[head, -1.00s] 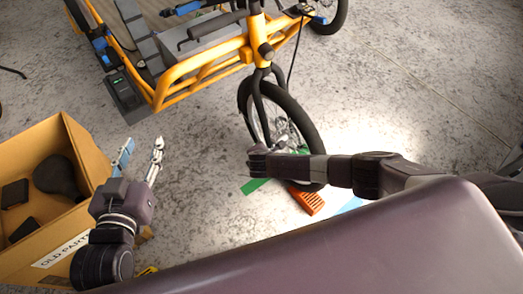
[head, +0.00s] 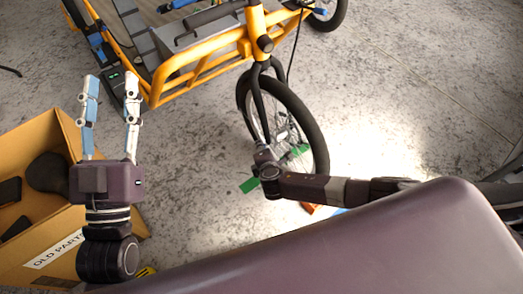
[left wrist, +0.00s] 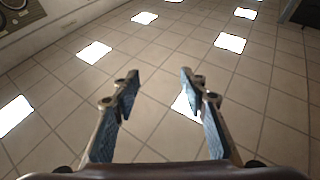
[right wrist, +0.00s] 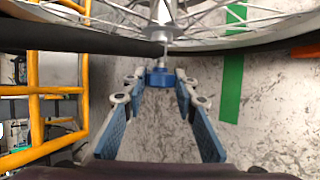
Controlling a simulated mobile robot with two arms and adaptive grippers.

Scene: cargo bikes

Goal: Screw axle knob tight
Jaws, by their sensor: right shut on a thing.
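The blue axle knob (right wrist: 160,77) sits at the hub end of the cargo bike's front wheel (head: 312,135), in line with the silver axle (right wrist: 160,30). My right gripper (right wrist: 160,84) is shut on the knob, with a fingertip on each side of it. In the head view my right gripper (head: 272,150) is at the wheel hub, and the knob is hard to make out there. My left gripper (head: 111,80) is open and empty, fingers pointing up beside the cardboard box. It also shows open in the left wrist view (left wrist: 158,75).
The yellow bike frame (head: 205,62) stands behind the wheel. A cardboard box (head: 118,213) marked OLD PARTS, with a black saddle (head: 48,172) inside, is at the left. Green tape (head: 249,185) lies on the floor. Bare floor (head: 195,165) lies between box and wheel.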

